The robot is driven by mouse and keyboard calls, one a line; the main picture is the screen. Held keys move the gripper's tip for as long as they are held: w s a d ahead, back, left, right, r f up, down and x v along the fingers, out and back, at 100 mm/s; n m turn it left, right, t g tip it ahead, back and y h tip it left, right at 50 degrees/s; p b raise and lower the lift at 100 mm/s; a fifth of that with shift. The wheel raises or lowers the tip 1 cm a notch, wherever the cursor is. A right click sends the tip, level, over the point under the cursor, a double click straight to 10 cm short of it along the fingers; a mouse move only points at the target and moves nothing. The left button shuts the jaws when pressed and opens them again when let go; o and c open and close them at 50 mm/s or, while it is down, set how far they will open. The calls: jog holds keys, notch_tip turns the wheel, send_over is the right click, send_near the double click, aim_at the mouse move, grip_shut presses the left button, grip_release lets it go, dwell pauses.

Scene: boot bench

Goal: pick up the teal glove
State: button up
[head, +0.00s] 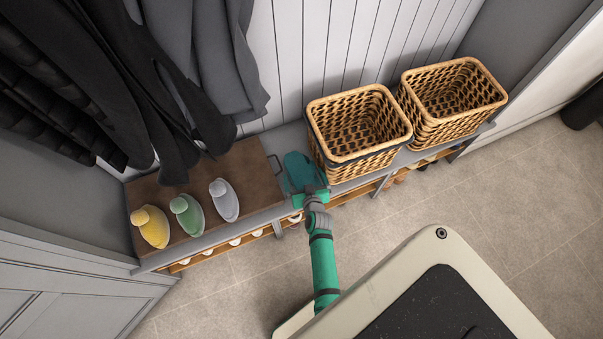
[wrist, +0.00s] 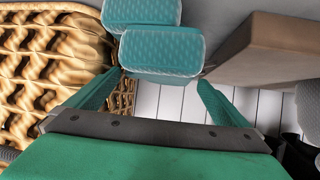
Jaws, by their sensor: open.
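The teal glove (head: 298,168) lies on the grey bench, in the gap between a brown box and a wicker basket. In the wrist view the glove (wrist: 160,52) shows as two rounded teal pieces with pale edges, near the tips of my fingers. My gripper (head: 311,190) is at the near side of the glove and hides part of it in the head view. In the wrist view my gripper (wrist: 158,82) is open, with the fingers apart on either side of the glove's lower edge. I cannot tell whether they touch it.
The near wicker basket (head: 357,159) stands close right of the glove, with another basket (head: 452,137) beyond it. The brown box (head: 245,165) is close on the left, bearing yellow, green and pale grey rounded items. Dark coats (head: 110,90) hang above. A boarded wall is behind.

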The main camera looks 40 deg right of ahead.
aim_at(302, 172)
jog(key=shift+x, duration=2.05)
jog(key=c, duration=0.7)
jog(key=shift+c, duration=0.3)
jog(key=shift+r, duration=0.1)
